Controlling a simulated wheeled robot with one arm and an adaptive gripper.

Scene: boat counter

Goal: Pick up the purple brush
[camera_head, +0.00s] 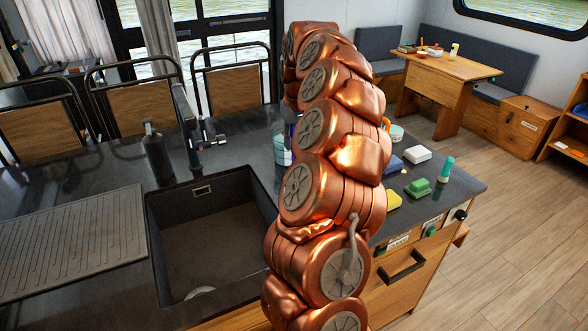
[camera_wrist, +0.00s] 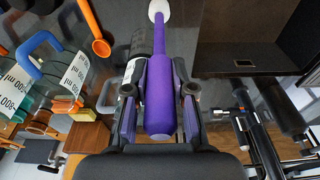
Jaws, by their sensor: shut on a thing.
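The purple brush (camera_wrist: 160,98) shows in the wrist view, with a thick purple handle, a thinner shaft and a white round head at the top edge. My gripper (camera_wrist: 160,80) is shut on the handle, one finger on each side of it. In the head view my copper-coloured arm covers the middle of the counter, and the brush and gripper are hidden behind it.
The dark counter (camera_head: 85,190) has a sink (camera_head: 210,240), a black tap (camera_head: 188,125) and a dark bottle (camera_head: 157,155). Right of my arm lie a green sponge (camera_head: 418,188), a yellow sponge (camera_head: 393,200) and a teal-capped bottle (camera_head: 446,168). An orange spoon (camera_wrist: 100,45) is near the brush.

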